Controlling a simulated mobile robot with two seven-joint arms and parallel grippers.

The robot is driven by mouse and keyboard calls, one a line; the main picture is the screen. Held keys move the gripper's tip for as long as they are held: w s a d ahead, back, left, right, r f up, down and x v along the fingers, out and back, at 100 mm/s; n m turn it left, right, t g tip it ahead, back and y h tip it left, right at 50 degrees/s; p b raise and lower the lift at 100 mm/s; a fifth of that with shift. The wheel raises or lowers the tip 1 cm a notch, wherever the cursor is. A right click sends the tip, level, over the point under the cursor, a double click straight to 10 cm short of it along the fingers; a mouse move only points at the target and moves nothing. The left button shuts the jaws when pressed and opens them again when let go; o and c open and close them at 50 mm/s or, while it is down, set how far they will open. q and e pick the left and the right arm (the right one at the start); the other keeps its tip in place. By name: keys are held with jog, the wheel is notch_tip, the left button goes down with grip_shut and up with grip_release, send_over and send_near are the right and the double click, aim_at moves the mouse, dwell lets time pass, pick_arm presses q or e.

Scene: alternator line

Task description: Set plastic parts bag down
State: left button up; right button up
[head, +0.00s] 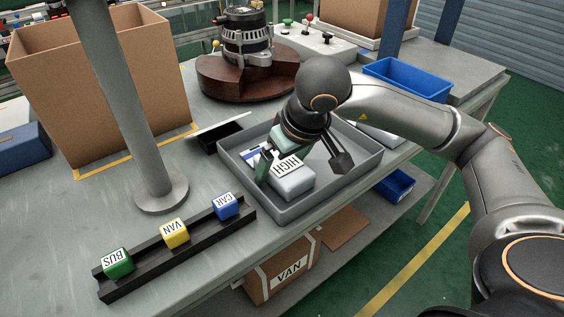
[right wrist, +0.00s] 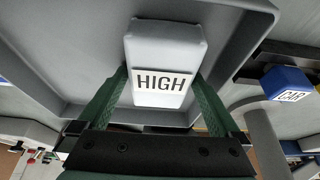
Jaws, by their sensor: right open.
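The plastic parts bag (head: 294,184) is a pale grey, rounded block with a white "HIGH" label. It lies in the grey tray (head: 361,173) on the bench. In the right wrist view the bag (right wrist: 165,45) sits between the two green fingers, with the tray floor around it. My right gripper (head: 303,168) is open over the tray, one finger on each side of the bag. In the right wrist view the fingers (right wrist: 161,80) are spread wide; I cannot tell whether either touches the bag. My left gripper is not in view.
A black rail (head: 189,250) holds BUS, VAN and CAR blocks in front of the tray. A grey post (head: 128,100) stands to the left. An alternator (head: 246,38) sits on a round brown base behind. A blue bin (head: 407,78) is behind my right arm.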

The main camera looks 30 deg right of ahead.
jog(key=shift+r, duration=0.35)
jog(key=p+v, duration=0.2)
jog(key=v, duration=0.9)
jog(key=shift+s+r, duration=0.2)
jog(key=shift+r, duration=0.1)
